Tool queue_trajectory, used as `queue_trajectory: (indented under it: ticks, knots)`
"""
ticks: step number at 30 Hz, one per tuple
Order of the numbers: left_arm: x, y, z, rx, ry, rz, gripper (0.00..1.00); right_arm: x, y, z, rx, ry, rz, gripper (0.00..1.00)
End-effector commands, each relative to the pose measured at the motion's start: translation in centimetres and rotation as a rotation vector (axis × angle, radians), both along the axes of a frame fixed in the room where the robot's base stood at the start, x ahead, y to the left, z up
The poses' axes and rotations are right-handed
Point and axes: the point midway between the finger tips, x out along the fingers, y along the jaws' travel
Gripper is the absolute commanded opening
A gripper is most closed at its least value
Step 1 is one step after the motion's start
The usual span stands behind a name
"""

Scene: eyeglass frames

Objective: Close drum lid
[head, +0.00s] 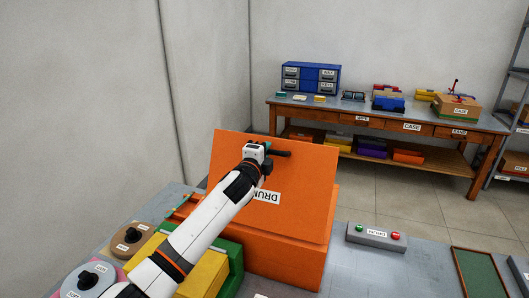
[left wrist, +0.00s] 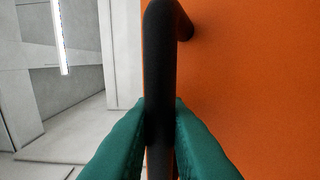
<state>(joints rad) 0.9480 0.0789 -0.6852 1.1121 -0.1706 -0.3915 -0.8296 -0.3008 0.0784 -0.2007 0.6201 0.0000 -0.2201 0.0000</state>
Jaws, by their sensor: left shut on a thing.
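The orange drum box (head: 285,255) stands on the grey table, with its orange lid (head: 310,195) raised and tilted up. The lid carries a label reading DRUM and a black bar handle (head: 283,154) near its top edge. My left gripper (head: 267,160) is at this handle. In the left wrist view its green fingers (left wrist: 160,140) are shut on the black handle (left wrist: 160,70), with the orange lid (left wrist: 250,80) behind on the right. My arm hides part of the lid and the label. My right gripper is not in view.
A button box (head: 376,238) with green and red buttons lies right of the drum. Yellow (head: 205,275) and green blocks and round discs (head: 133,236) are at the left. A green-topped tray (head: 478,275) lies at the right. A wooden bench (head: 390,120) stands behind.

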Motion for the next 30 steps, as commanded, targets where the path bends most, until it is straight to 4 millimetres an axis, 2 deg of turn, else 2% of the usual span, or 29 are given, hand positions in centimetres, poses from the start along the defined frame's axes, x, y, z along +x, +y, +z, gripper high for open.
queue_trajectory:
  ticks: [2, 3, 6, 14, 19, 23, 30]
  knots:
    - [0.0, 0.0, 0.1, -0.001, -0.003, -0.001, 0.0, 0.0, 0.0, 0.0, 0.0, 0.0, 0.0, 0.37]
    - [0.0, 0.0, 0.1, -0.001, -0.002, -0.001, 0.19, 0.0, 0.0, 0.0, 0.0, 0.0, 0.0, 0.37]
    - [0.0, 0.0, 0.1, -0.001, -0.002, -0.001, 0.33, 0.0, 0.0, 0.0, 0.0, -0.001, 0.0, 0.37]
    - [0.0, 0.0, 0.0, 0.0, -0.001, 0.0, 0.33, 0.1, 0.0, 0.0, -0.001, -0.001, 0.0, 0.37]
    - [-0.7, 0.4, -0.1, 0.0, -0.001, 0.001, 0.33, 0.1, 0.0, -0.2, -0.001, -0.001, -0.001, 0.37]
    - [-2.2, 0.8, -0.2, 0.0, -0.002, 0.0, 0.33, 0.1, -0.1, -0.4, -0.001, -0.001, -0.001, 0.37]
    - [-6.1, 2.0, -0.2, 0.001, -0.001, -0.002, 0.33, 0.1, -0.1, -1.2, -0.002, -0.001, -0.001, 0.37]
